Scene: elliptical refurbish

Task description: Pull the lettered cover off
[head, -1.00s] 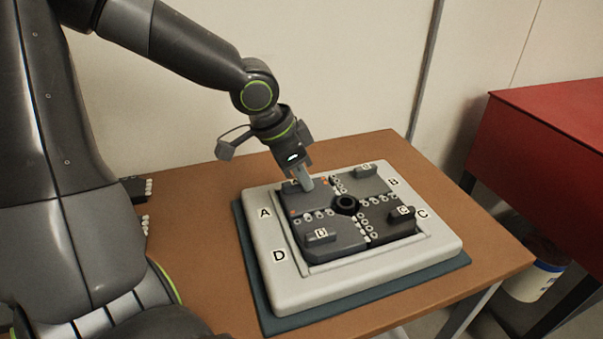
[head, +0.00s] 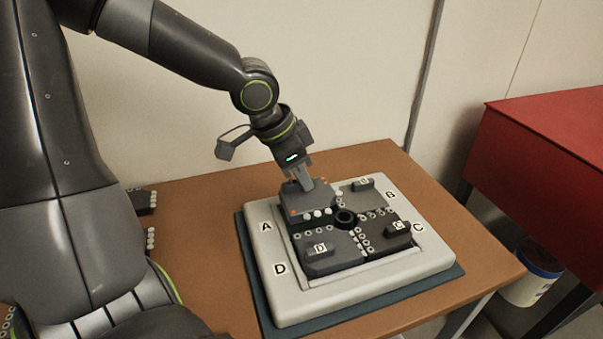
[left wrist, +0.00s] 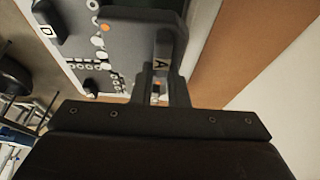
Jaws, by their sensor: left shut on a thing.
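The lettered cover (head: 312,206) is a dark grey quarter plate with orange and white spots along its edges. It is lifted a little above the far-left quarter of the pale grey tray (head: 292,299), beside the printed A. My left gripper (head: 307,184) is shut on its raised handle from above. The handle's own letter is hidden in the head view. My right gripper is not in view.
Covers B (head: 361,192), C (head: 385,235) and D (head: 330,252) lie in the tray around a black central ring (head: 345,218). The tray rests on a teal mat (head: 262,309) on the brown table (head: 200,250). A red cabinet (head: 560,130) stands to the right.

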